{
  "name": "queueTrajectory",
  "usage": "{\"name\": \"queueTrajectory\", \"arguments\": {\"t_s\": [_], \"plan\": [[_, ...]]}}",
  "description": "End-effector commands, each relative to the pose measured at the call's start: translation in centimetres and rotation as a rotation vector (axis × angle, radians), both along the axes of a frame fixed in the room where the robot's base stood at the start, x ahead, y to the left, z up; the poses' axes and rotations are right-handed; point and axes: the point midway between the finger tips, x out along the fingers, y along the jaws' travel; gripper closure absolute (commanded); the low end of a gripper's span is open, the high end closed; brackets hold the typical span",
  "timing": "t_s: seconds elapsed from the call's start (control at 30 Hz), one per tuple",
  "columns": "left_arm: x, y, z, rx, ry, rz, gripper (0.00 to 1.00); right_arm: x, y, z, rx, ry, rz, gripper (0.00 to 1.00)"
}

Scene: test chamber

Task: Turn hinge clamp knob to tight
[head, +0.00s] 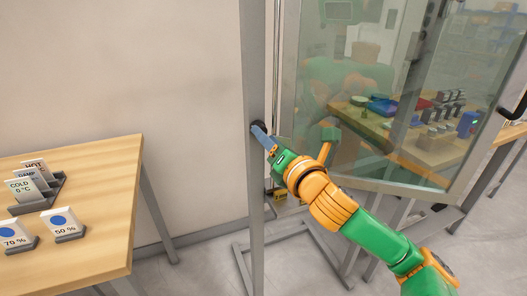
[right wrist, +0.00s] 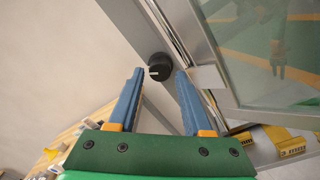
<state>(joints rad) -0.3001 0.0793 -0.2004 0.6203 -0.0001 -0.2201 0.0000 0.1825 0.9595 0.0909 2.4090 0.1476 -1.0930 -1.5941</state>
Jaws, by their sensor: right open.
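The hinge clamp knob (right wrist: 160,66) is small, round and black with a pale mark on its face. It sits on the grey metal post (right wrist: 128,22) of the glass-doored frame. In the head view the knob (head: 257,126) shows as a dark spot on the post, partly hidden by my fingertips. My right gripper (right wrist: 160,82) is open, its blue fingers pointing at the knob, which appears between and just beyond the tips. I cannot tell whether they touch it. The right gripper also shows in the head view (head: 262,136). My left gripper is not in view.
A glass door (head: 345,100) in a grey frame stands right of the post, with my arm in front of it. A wooden table (head: 105,190) at left holds label cards (head: 30,180) and blue-dotted percent cards (head: 62,222). A bare wall is behind the post.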

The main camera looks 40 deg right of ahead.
Motion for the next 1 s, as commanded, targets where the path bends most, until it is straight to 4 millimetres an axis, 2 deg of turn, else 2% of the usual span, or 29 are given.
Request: {"name": "queueTrajectory", "arguments": {"t_s": [0.03, 0.2, 0.47, 0.67, 1.0], "plan": [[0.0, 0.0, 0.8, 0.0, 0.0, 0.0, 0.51, 0.7, -0.2, 0.4, 0.008, 0.003, -0.002, 0.5], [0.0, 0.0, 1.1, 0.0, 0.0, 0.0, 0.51, 1.9, -0.3, 0.3, 0.004, 0.002, 0.0, 0.5], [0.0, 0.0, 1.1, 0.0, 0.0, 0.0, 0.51, 2.1, -0.3, 0.1, 0.003, 0.002, 0.001, 0.5], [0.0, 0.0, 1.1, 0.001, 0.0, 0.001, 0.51, 2.1, -0.3, 0.1, 0.003, 0.002, 0.001, 1.0], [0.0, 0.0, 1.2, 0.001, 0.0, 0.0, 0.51, 2.1, -0.3, 0.1, 0.037, -0.005, 0.001, 1.0]]}}
